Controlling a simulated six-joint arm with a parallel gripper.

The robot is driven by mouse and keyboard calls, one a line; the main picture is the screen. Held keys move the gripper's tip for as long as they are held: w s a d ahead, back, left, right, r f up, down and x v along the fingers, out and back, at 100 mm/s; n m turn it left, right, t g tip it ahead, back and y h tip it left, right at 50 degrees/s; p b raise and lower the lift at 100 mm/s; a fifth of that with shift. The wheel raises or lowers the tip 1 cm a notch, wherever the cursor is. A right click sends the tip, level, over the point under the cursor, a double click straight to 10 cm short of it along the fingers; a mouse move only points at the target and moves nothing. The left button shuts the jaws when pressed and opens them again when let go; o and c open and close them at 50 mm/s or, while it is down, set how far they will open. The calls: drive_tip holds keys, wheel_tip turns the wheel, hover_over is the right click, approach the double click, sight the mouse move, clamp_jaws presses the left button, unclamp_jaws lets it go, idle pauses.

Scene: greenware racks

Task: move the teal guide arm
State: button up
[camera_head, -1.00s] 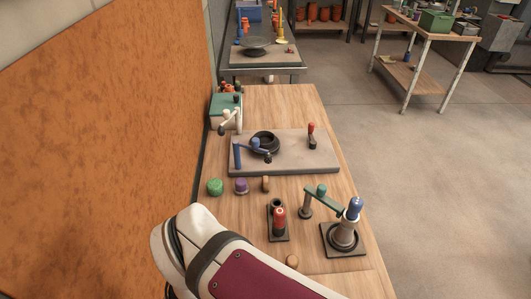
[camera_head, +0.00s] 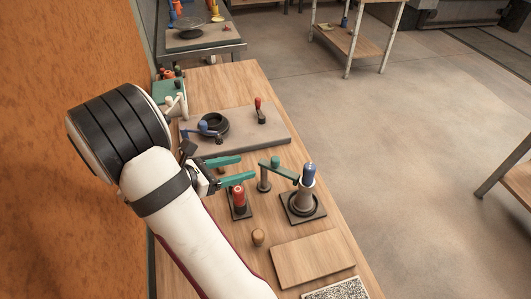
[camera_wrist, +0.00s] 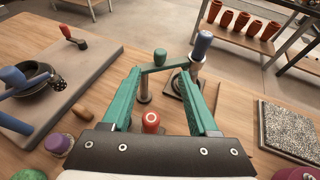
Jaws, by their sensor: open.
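The teal guide arm (camera_head: 285,172) is a flat bar with a green knob on a grey post (camera_head: 264,182). Its right end reaches the blue-topped grey spindle (camera_head: 307,188) on a dark square base. My gripper (camera_head: 248,166) has two teal fingers, open and empty, pointing at the post from the left. In the wrist view the guide arm (camera_wrist: 168,66) and its knob (camera_wrist: 160,55) lie just beyond the fingertips, between them in the picture. The fingers look apart from the guide arm.
A red-topped handle (camera_head: 238,194) stands below my fingers. A grey slab (camera_head: 255,140) with a black ring and blue lever lies behind. A wooden knob (camera_head: 258,237), a board (camera_head: 312,260) and a speckled plate (camera_wrist: 289,133) are nearer. Orange wall stands left.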

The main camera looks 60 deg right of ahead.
sight(272, 160)
drive_tip(key=x, duration=1.2)
drive_tip(key=shift+d+f, duration=0.15)
drive_tip(key=shift+d, duration=0.05)
clamp_jaws()
idle(0.7)
